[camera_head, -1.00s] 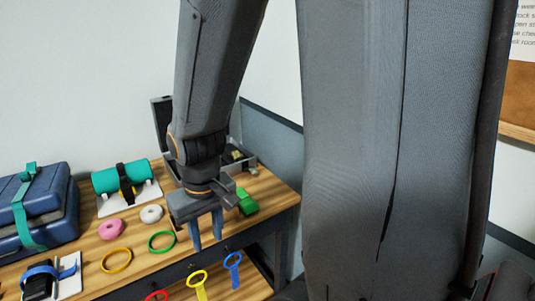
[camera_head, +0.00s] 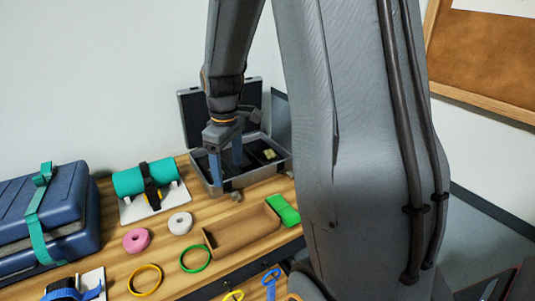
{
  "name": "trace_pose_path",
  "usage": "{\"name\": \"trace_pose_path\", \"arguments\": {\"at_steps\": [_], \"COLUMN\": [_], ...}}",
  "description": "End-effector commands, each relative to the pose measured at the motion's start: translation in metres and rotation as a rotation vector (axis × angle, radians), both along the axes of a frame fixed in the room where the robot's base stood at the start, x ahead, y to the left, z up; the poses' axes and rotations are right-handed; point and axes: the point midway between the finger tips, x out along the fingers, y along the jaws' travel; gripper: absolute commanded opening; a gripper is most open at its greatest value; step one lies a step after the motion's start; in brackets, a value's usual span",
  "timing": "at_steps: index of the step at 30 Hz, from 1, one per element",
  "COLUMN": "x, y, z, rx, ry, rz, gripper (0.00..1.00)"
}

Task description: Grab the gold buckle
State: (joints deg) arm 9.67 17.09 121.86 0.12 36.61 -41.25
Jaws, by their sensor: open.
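A small gold-yellow piece (camera_head: 269,154), which looks like the gold buckle, lies inside the open grey case (camera_head: 262,176) at the back of the table. It is too small to make out its shape. My gripper (camera_head: 226,167) points down at the left part of the case, with its two blue-grey fingers apart and nothing visible between them. The gold piece is to the right of the fingers and apart from them. The fingers and arm hide part of the case's inside and lid.
A brown tray (camera_head: 238,245) and green strap bundle (camera_head: 284,209) lie in front of the case. A teal roll (camera_head: 144,178) with a black strap is left, beside a blue strapped case (camera_head: 75,215). Tape rolls and rings lie in front. The case lid stands up behind.

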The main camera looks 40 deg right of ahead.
Motion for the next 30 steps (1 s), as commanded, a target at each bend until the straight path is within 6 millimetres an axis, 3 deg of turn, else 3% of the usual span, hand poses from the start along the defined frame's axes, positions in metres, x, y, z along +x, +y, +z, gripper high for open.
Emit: {"name": "trace_pose_path", "arguments": {"at_steps": [1,6,12,15,21,30], "x": [0.024,0.085,0.125,0.133,0.138,0.138], "y": [-0.024,-0.1,-0.181,-0.208,-0.229,-0.231], "z": [-0.001,-0.004,-0.011,-0.014,-0.02,-0.047], "rx": [-0.007,-0.023,-0.027,-0.026,-0.024,-0.024], "ry": [0.01,0.044,0.068,0.074,0.078,0.078], "rz": [0.085,0.424,0.756,0.866,0.96,0.964], "gripper": [0.73,0.73,0.73,0.73,0.73,0.73]}}
